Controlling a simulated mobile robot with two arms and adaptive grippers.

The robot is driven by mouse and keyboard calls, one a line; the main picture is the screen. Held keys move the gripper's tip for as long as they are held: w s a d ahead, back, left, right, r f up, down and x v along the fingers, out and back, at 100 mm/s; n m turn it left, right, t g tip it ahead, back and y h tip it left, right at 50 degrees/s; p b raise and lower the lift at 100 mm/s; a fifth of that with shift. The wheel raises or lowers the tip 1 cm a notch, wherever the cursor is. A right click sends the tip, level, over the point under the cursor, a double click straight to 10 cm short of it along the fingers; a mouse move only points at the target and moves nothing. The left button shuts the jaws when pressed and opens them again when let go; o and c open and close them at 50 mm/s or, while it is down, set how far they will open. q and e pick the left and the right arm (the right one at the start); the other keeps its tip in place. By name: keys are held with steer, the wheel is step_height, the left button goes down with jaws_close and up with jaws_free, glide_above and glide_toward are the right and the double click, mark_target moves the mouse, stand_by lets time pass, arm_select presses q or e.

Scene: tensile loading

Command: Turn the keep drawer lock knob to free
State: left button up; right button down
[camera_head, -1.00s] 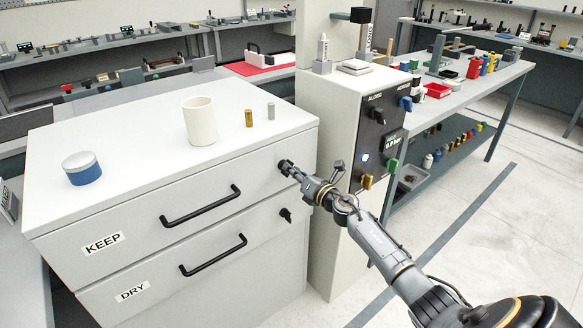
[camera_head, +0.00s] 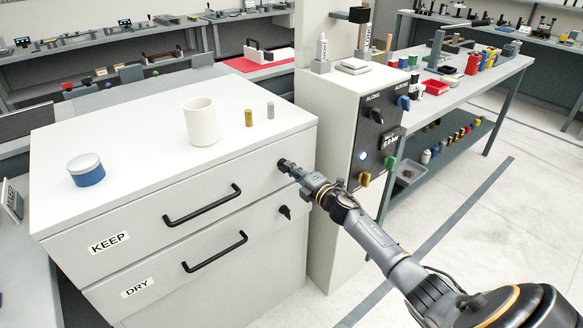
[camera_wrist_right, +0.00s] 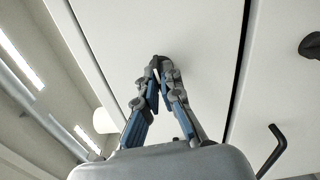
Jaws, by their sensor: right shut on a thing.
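The keep drawer (camera_head: 145,215) is the upper drawer of the white cabinet and bears a KEEP label; it looks closed. Its lock knob (camera_wrist_right: 163,60) is a small dark knob at the drawer front's right end. My right gripper (camera_head: 283,164) is at the knob, and in the right wrist view its fingers (camera_wrist_right: 158,72) are closed on it. The fingers hide most of the knob, so its angle cannot be read. My left gripper is not in view.
The DRY drawer (camera_head: 205,280) below has its own black lock knob (camera_head: 285,212) and a handle (camera_head: 215,252). The KEEP handle (camera_head: 202,206) is left of my gripper. A control panel (camera_head: 378,130) stands close on the right. A white cup (camera_head: 201,122) and a blue-sided tin (camera_head: 86,170) stand on top.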

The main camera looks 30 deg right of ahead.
steer(key=shift+m, duration=0.6)
steer(key=c, duration=1.5)
jaws_free()
steer(key=s, duration=0.8)
steer(key=s+d, duration=0.1)
steer(key=s, duration=0.3)
steer(key=shift+f, duration=0.15)
